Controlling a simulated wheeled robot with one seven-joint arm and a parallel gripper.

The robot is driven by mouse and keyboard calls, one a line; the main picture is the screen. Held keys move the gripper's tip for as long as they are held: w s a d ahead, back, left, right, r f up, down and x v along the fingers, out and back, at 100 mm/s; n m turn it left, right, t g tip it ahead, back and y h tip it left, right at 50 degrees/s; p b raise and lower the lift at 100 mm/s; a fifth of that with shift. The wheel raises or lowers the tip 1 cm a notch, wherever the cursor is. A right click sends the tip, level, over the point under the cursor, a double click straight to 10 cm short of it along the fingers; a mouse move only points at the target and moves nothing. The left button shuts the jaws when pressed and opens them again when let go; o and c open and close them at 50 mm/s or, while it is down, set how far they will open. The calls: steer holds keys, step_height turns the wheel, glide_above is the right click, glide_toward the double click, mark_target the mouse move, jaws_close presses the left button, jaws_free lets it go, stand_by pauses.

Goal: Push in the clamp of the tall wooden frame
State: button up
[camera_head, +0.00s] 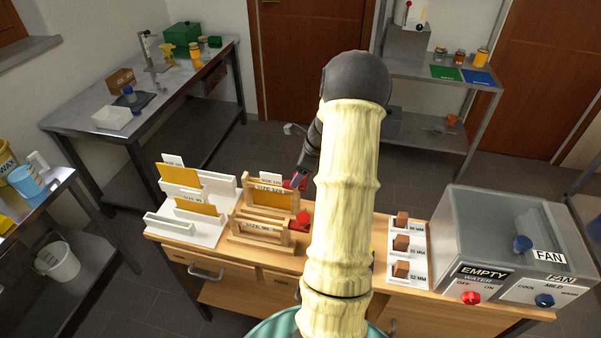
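Two wooden frames stand on the wooden bench. The rear, taller wooden frame (270,195) holds a yellow sheet and has a size label. Its red clamp (299,184) is at its right side, partly hidden by my gripper. The lower wooden frame (257,229) stands in front, with its own red clamp (303,217) at its right. My gripper (297,182) points down at the right side of the tall frame, beside or touching its clamp; I cannot tell which. Its fingers are small and partly hidden, so their opening is unclear.
A white rack (193,226) with yellow sheets stands left of the frames. Right of my arm are a white stand (407,275) with brown blocks and a clear-lidded tank (515,245) with red and blue knobs. My arm hides the bench middle.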

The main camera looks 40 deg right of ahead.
steer(key=shift+s+d, duration=0.1)
steer(key=shift+s, duration=0.05)
steer(key=b+v, duration=0.2)
steer(key=v, duration=1.5)
steer(key=shift+r, duration=0.25)
steer(key=w+a+f+n+g+h, duration=0.1)
steer(key=a+f+n, duration=0.2)
steer(key=a+n, duration=0.45)
steer(key=w+a+f+n+g+h, duration=0.15)
steer(key=a+n, duration=0.35)
steer(key=a, duration=0.6)
steer(key=s+a+f+n, duration=0.3)
steer(key=s+a+n, duration=0.2)
steer(key=a+n, duration=0.3)
steer(key=s+a+f+n+t, duration=0.1)
steer(key=s+a+f+n, duration=0.2)
steer(key=s+a+n, duration=0.2)
steer(key=a+n, duration=0.3)
steer(key=shift+a, duration=0.25)
